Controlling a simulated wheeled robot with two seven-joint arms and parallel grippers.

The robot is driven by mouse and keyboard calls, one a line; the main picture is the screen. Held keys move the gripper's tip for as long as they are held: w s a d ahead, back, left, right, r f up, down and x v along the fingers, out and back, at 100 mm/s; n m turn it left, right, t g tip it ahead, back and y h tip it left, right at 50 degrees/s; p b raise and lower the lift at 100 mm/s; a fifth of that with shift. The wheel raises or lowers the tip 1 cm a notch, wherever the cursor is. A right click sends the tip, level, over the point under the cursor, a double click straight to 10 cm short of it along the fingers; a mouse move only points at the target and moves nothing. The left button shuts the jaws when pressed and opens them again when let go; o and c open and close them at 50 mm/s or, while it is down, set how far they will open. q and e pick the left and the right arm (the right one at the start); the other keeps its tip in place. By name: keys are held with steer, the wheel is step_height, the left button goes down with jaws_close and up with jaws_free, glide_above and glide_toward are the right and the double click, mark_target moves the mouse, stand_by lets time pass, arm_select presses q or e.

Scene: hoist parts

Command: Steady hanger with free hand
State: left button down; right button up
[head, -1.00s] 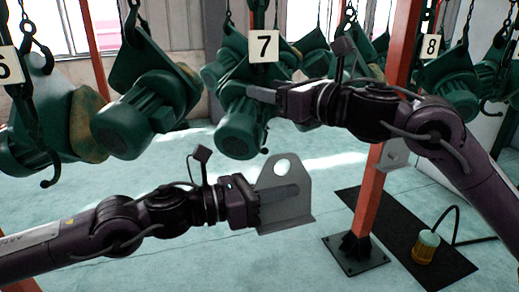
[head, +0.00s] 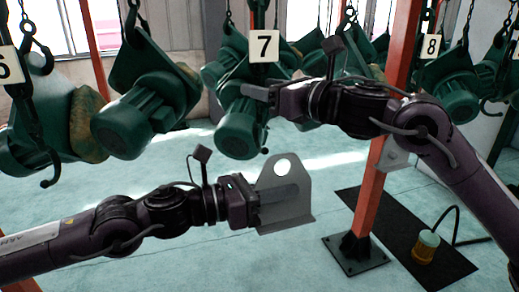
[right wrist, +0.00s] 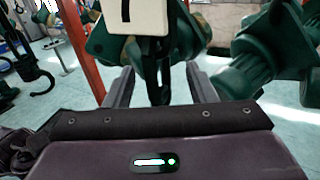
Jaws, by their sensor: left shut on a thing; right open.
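A grey plate with a round hole and a bent foot (head: 300,182) is in the middle of the head view. My left gripper (head: 268,206) is shut on it and holds it upright, clear of the floor. My right gripper (head: 258,93) is in front of the green hoist under the number 7 card (head: 238,135). In the right wrist view its two fingers (right wrist: 158,84) are apart, with a dark hanging part (right wrist: 158,75) showing between them. I cannot tell whether they touch it.
More green hoists (head: 145,105) hang on chains to the left and right. A red post (head: 372,195) stands on a dark floor plate, with a second grey holed plate (head: 395,157) beside it. The pale floor in front is clear.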

steer(key=shift+w+a, duration=0.15)
steer(key=shift+a, duration=0.05)
steer(key=shift+w+a, duration=0.25)
steer(key=shift+w+a, duration=0.15)
steer(key=shift+a, duration=0.05)
steer(key=c, duration=0.6)
